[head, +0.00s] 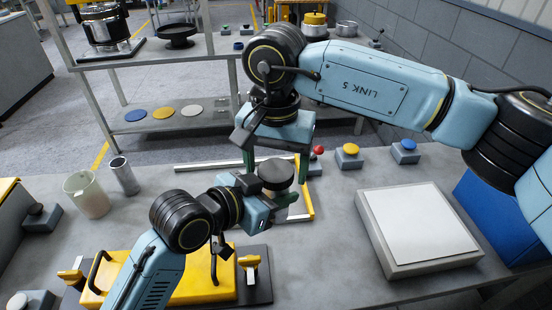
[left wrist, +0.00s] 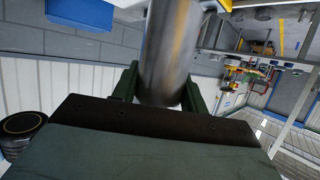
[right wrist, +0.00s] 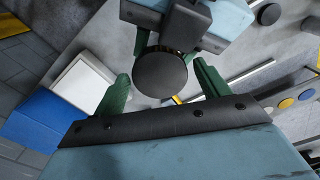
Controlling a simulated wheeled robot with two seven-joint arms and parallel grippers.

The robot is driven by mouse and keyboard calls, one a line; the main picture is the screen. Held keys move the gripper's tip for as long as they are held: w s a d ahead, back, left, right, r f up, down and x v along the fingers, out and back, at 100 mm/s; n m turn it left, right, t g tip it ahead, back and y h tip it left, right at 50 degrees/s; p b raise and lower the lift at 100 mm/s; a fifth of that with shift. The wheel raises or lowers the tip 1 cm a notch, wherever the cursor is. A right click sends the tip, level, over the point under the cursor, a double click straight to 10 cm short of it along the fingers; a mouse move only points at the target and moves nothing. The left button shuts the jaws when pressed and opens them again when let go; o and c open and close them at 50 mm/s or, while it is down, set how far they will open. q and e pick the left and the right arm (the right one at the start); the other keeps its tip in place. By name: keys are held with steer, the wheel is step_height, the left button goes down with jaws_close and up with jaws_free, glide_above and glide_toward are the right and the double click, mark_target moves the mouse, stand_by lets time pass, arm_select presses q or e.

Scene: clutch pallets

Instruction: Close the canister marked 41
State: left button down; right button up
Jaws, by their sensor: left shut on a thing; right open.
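My left gripper (head: 280,203) is shut on a metal canister (left wrist: 168,50), whose bare cylindrical side shows between the green fingers in the left wrist view. A round black lid (head: 276,173) sits at the canister's top end; it also shows in the right wrist view (right wrist: 162,76). I cannot tell whether it is tight. No number is readable. My right gripper (right wrist: 163,82) is open above the lid, pointing down, with a finger on either side and gaps between. In the head view the canister's body is mostly hidden by the left gripper.
A pale cup (head: 86,195) and a grey metal cylinder (head: 124,177) stand at the left of the table. Red, yellow (head: 348,154) and blue buttons line the back. A box with a white top (head: 420,226) is at right. A yellow handled cover (head: 198,285) lies in front.

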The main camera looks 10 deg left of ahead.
steer(key=shift+c, duration=0.4)
steer(key=c, duration=0.9)
steer(key=m, duration=0.7)
steer(key=shift+m, duration=0.3)
steer(key=m, duration=0.3)
steer(key=shift+m, duration=0.4)
steer(key=m, duration=0.4)
steer(key=shift+m, duration=0.4)
steer(key=o, duration=1.1)
